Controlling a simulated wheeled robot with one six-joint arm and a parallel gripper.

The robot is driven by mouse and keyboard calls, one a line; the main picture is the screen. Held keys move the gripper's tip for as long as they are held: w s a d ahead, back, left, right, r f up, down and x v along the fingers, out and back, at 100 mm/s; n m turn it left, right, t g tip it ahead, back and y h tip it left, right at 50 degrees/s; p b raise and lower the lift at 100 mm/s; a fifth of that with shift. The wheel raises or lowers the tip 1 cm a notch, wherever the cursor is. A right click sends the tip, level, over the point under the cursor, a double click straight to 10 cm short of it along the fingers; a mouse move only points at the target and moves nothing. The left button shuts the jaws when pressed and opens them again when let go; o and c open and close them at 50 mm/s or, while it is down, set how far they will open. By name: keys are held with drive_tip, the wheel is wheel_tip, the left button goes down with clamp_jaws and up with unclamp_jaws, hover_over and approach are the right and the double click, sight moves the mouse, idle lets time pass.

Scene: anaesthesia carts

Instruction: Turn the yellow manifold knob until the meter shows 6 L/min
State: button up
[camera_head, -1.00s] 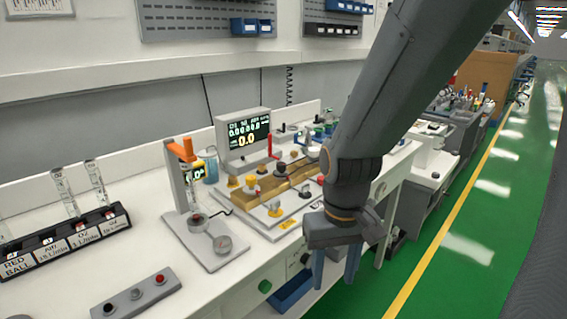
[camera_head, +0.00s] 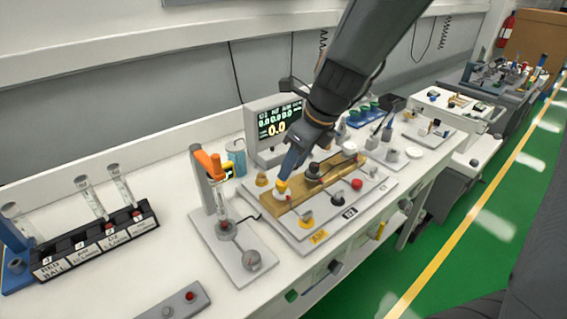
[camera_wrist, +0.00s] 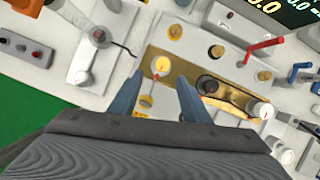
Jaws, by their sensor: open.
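The yellow manifold knob (camera_head: 283,187) sits at the near left end of the brass manifold (camera_head: 300,194). In the wrist view the knob (camera_wrist: 161,65) shows between and just beyond the tips of my two blue fingers. My gripper (camera_head: 287,170) is open, pointing down over the knob; fingers stand on either side of it in the wrist view (camera_wrist: 155,82), with no clear contact visible.
A black knob (camera_wrist: 207,85) and a white knob (camera_wrist: 262,110) sit farther along the manifold. Another yellow knob (camera_head: 261,180) stands behind it. A flow-tube stand with an orange top (camera_head: 208,163) is close on the left. A red lever (camera_wrist: 262,46) stands near the meter.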

sight(282, 185)
drive_tip(key=shift+m, duration=0.4)
drive_tip(key=x, duration=0.2)
drive_tip(key=b+x, duration=0.1)
drive_tip(key=x, duration=0.2)
drive_tip(key=w+x, duration=0.1)
drive_tip(key=x, duration=0.1)
drive_tip(key=shift+a+f, duration=0.15)
drive_tip(key=c, duration=1)
